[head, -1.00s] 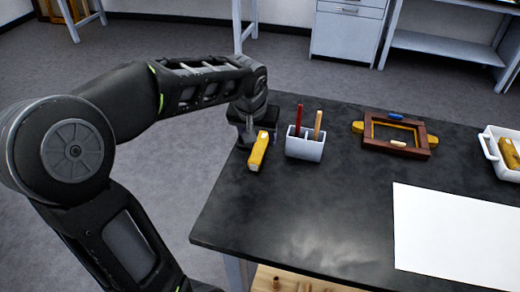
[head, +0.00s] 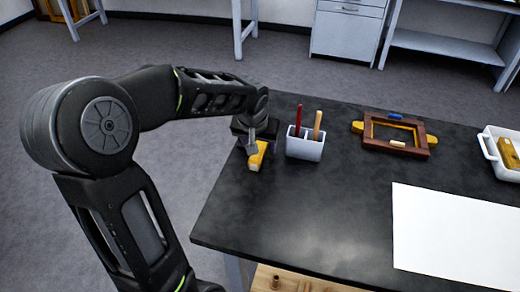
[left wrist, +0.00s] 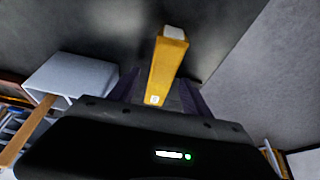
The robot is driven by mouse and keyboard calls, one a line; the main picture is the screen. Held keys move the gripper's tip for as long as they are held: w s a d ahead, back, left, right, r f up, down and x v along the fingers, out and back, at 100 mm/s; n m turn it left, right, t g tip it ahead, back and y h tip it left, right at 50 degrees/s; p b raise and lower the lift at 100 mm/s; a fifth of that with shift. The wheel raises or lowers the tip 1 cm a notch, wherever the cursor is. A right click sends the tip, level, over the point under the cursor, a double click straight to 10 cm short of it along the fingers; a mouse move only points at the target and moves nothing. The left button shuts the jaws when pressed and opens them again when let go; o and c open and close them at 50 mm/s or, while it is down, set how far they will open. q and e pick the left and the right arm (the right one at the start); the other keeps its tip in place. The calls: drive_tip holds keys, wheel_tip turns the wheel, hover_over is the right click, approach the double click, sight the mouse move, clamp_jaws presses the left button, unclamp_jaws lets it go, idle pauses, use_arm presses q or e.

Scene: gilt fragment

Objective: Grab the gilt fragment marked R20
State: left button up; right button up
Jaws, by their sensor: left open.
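A yellow-gold bar-shaped fragment (head: 256,160) with a pale end lies near the left edge of the dark table, partly covered by my left gripper. In the left wrist view the fragment (left wrist: 168,65) runs between the two dark fingers, with a small white label whose writing is too small to read. My left gripper (head: 254,147) is open and low over the fragment, its fingers on either side; I cannot tell whether they touch it. My right gripper is not in view.
A white holder (head: 304,148) with a red and a tan stick stands close right of the gripper. A brown frame (head: 428,146) with gold pieces lies farther right. A white tray (head: 490,145) holds another gold piece. A white sheet (head: 455,235) covers the front right; the table's middle is clear.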

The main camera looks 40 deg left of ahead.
sight(261, 145)
use_arm(q)
clamp_jaws()
idle(0.5)
drive_tip(key=shift+r, duration=0.15)
drive_tip(key=shift+r, duration=0.5)
drive_tip(key=shift+b+v, duration=0.4)
drive_tip(key=shift+v, duration=0.75)
drive_tip(key=s+d, duration=0.2)
drive_tip(key=s, duration=0.3)
drive_tip(key=s+d+b, duration=0.1)
drive_tip(key=s+d, duration=0.1)
drive_tip(key=s, duration=0.3)
drive_tip(key=s+d+b, duration=0.1)
drive_tip(key=s+d, duration=0.1)
drive_tip(key=s, duration=0.4)
